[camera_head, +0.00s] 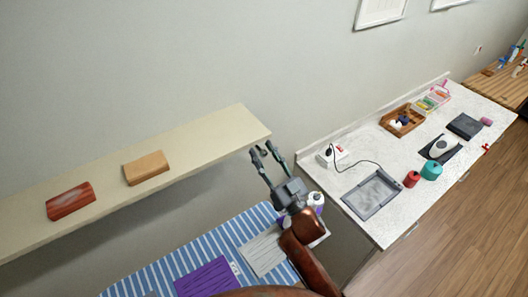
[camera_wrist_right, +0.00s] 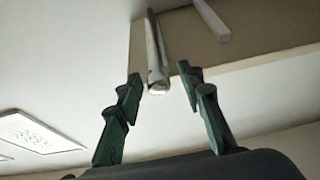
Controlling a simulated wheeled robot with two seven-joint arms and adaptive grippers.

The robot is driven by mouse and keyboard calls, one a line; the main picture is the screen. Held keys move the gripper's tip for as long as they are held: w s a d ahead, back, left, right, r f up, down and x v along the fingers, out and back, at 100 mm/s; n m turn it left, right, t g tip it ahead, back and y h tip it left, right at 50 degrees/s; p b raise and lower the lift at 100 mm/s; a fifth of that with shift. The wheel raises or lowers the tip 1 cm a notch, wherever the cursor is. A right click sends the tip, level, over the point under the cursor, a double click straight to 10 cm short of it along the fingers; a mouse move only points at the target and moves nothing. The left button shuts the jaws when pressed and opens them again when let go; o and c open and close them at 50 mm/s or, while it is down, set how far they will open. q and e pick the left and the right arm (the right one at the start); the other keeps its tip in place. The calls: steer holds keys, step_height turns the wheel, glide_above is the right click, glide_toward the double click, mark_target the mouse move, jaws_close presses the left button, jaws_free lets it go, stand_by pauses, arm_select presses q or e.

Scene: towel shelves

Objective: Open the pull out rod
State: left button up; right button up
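In the right wrist view a light grey rod (camera_wrist_right: 156,62) hangs under the shelf, its rounded end pointing at my right gripper (camera_wrist_right: 158,82). The gripper's two green-tipped fingers are apart, one on each side of the rod's end, with gaps visible; I cannot tell how deep the rod sits between them. In the head view my right gripper (camera_head: 264,150) is open at the right end of the cream shelf (camera_head: 215,130). The rod is hidden there. My left gripper is not in view.
A red block (camera_head: 70,201) and a tan block (camera_head: 146,168) lie on the shelf. Below is a blue striped surface (camera_head: 140,280) with a purple item (camera_head: 208,278). A white counter (camera_head: 335,180) at right holds a grey tray (camera_head: 372,194). A second white bar (camera_wrist_right: 212,20) shows under the shelf.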

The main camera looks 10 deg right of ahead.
jaws_close()
stand_by(0.4)
